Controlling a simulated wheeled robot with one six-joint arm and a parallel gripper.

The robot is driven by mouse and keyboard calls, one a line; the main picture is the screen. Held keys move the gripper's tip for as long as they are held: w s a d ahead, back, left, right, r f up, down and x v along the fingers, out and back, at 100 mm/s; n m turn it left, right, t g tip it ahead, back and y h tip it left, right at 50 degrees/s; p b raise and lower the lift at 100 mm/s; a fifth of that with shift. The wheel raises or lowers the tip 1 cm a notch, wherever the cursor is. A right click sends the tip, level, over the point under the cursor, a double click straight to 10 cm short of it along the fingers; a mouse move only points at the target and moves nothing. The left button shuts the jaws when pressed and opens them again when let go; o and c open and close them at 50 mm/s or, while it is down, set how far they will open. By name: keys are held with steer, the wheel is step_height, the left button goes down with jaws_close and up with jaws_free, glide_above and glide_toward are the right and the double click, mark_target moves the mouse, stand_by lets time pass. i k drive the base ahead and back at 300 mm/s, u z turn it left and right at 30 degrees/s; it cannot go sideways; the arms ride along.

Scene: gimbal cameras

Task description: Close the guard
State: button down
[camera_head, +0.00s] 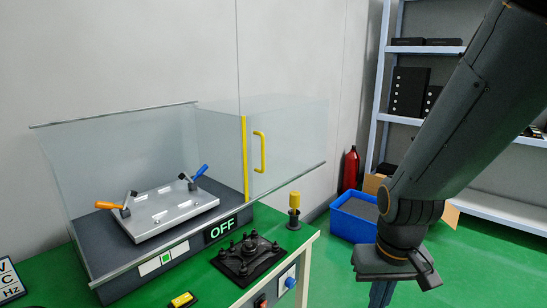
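The guard (289,140) is a clear panel with a yellow edge strip (245,158) and a yellow handle (259,152). It is slid to the right, past the side of the clear enclosure (110,150), whose front is open. Inside the enclosure a metal fixture plate (165,212) carries an orange-handled clamp (114,205) and a blue-handled clamp (196,177). A display on the base reads OFF (222,229). My gripper (381,294) hangs down at the lower right, apart from the guard and its handle. Its fingertips are cut off or too small to judge.
On the green bench top are a black fixture (247,257), a yellow-topped post (294,210) and a yellow block (183,299). A blue bin (355,218), a red extinguisher (350,169) and a shelf rack (385,90) stand behind. Open floor lies right of the bench.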

mark_target(260, 104)
steer(key=z, duration=0.65)
steer(key=i, duration=1.15)
steer(key=u, duration=0.1)
